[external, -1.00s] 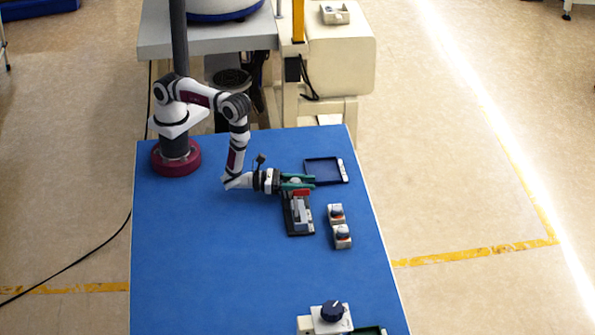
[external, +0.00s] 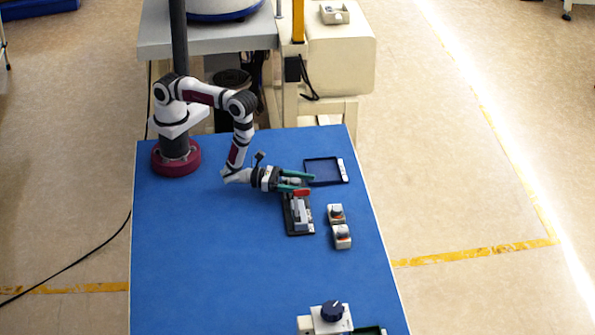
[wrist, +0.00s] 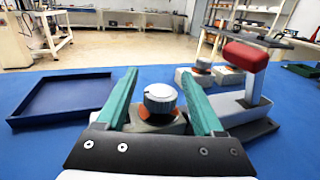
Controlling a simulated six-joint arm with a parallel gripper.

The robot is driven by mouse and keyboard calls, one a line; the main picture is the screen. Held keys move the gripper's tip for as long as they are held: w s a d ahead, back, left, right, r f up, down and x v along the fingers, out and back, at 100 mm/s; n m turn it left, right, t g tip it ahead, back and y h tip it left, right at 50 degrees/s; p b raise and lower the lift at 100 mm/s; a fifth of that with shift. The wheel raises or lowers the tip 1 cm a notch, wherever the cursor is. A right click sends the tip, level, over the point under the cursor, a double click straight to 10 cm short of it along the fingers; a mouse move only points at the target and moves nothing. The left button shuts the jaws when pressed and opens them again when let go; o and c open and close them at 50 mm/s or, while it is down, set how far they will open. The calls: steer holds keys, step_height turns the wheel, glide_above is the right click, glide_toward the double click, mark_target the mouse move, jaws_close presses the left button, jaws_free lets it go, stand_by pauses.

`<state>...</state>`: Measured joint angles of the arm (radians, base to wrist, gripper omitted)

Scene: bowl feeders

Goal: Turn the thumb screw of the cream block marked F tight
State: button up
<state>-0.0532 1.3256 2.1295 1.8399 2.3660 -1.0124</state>
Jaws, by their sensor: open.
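My gripper (external: 312,184) is open; in the wrist view its two teal fingers (wrist: 163,90) stand on either side of a silver thumb screw (wrist: 160,97) with an orange ring under it. The screw sits on a pale block (wrist: 152,126), partly hidden by my gripper body. A gap shows between the screw and each finger. No letter F is readable on the block. Two more pale blocks with knobs, a nearer one (external: 342,237) and a farther one (external: 336,213), stand on the blue table; a similar knob (wrist: 203,66) shows behind in the wrist view.
A grey fixture (external: 301,214) with a red handle (wrist: 245,56) stands close beside my gripper, on the right in the wrist view. A dark blue empty tray (wrist: 62,97) lies to the left there. A box with a dark dial (external: 332,311) is at the near table edge. The table's left side is clear.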

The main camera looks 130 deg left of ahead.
steer(key=v, duration=0.7)
